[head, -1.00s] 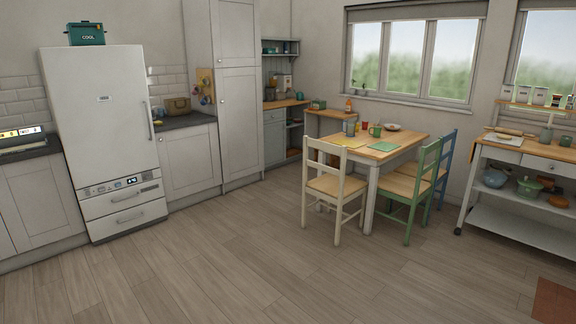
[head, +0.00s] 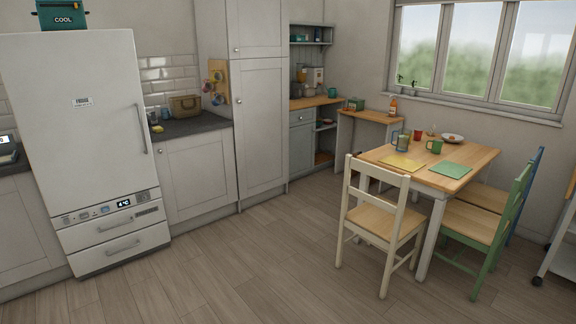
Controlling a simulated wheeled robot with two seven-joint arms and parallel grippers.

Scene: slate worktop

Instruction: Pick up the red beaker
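A small red beaker (head: 418,135) stands on the wooden dining table (head: 478,157), toward its far side. It is small at this distance. A green mug (head: 434,146) stands in front of it to the right, and a grey-green mug or jug (head: 401,139) to its left. Neither of my grippers is in view.
The fridge (head: 75,130) is at left. The floor (head: 240,270) between is clear. A trolley (head: 560,240) edges in at right.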

